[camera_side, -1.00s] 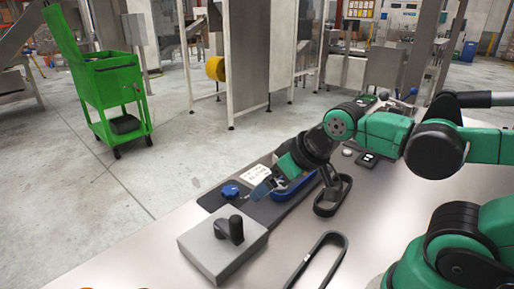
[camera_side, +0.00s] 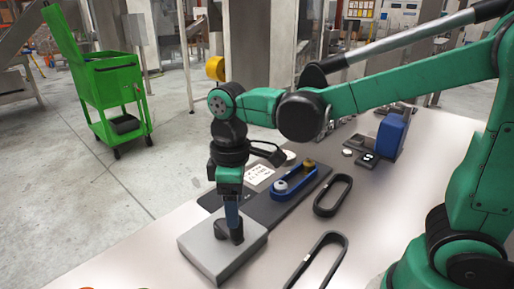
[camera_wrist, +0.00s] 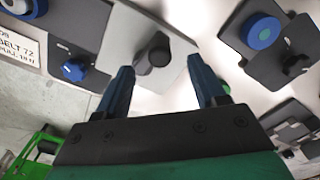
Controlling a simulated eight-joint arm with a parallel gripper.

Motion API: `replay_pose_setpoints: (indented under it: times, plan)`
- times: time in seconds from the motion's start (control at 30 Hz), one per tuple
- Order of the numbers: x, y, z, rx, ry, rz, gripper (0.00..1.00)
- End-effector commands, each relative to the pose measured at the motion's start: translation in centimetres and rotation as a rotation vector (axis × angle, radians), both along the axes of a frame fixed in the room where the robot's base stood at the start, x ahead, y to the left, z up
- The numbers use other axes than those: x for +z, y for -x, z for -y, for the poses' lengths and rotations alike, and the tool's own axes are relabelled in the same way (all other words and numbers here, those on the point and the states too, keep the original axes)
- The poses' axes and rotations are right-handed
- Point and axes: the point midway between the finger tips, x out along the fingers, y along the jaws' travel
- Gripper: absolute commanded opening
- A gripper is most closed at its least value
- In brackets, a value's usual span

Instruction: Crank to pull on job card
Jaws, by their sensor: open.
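The crank (camera_side: 236,229), a black arm with an upright knob, sits on a pale grey box (camera_side: 205,246) at the bench front. My gripper (camera_side: 231,222) points down at it. In the wrist view my gripper (camera_wrist: 162,82) is open, its two blue fingers apart, with the crank (camera_wrist: 153,52) showing beyond and between them. Whether a finger touches it I cannot tell. In the wrist view the card (camera_wrist: 18,45) is partly cut off; "BELT 72" and "PULL 18 N" are readable.
A blue belt (camera_side: 310,184) loops around pulleys on the dark plate. A blue knob (camera_wrist: 74,71) is beside the card. Black belts lie loose at the right (camera_side: 333,210) and front (camera_side: 341,238). A blue upright device (camera_side: 392,136) stands further back.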

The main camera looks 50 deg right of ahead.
Motion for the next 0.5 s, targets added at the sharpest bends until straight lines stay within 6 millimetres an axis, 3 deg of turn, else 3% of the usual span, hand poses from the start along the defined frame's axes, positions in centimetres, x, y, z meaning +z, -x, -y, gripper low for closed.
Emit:
replay_pose_setpoints:
  times: [0.3,0.5]
  plan:
    - [-3.7,0.0,0.0,-0.003,-0.001,0.003,0.63]
    - [-4.9,0.0,0.0,-0.003,-0.002,0.004,0.63]
